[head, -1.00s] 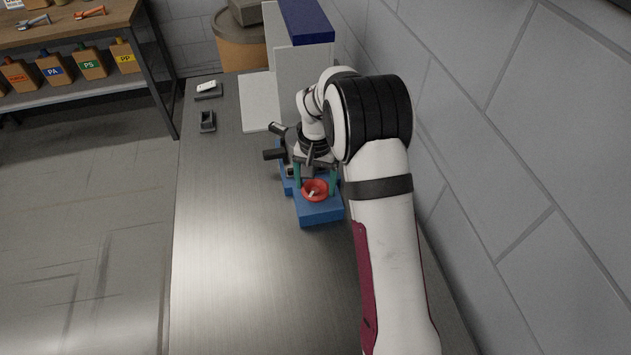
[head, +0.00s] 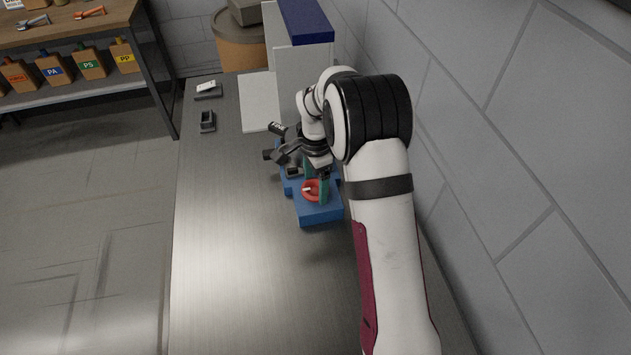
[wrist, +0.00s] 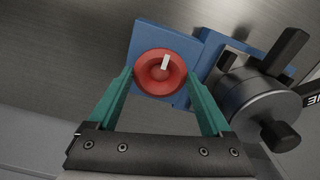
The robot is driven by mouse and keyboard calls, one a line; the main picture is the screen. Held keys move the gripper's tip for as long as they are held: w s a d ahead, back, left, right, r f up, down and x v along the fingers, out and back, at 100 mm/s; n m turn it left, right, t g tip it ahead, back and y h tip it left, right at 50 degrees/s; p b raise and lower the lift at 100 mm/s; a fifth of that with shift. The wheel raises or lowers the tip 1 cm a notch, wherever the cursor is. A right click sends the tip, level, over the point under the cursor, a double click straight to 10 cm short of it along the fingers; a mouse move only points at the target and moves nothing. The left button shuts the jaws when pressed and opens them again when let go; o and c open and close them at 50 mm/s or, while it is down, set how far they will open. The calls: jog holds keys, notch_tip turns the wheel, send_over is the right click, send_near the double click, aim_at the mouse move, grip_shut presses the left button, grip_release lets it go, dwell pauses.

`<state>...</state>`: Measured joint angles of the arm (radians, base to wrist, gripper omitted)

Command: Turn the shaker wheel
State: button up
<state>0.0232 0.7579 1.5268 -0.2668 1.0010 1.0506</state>
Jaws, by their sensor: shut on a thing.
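The red wheel (head: 314,196) with a white mark sits on the front part of a blue base (head: 322,213) in the head view. In the wrist view, the red wheel (wrist: 150,82) lies between the two teal fingers of my gripper (wrist: 161,75). My gripper is shut on the wheel's rim, one finger on each side. The white mark points toward the left in the head view. My gripper hides part of the wheel there. A dark round drum with black handles (wrist: 255,107) stands beside the wheel in the wrist view.
The metal bench (head: 230,240) is clear to the left and in front of the base. A small dark holder (head: 207,121) lies further back left. A tall pale unit with a blue top (head: 306,22) stands behind. A block wall (head: 530,170) runs along the right.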

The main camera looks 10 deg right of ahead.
aim_at(316, 187)
jog(key=shift+m, duration=0.7)
jog(key=o, duration=1.2)
jog(key=shift+c, duration=0.2)
notch_tip(316, 187, up, 16)
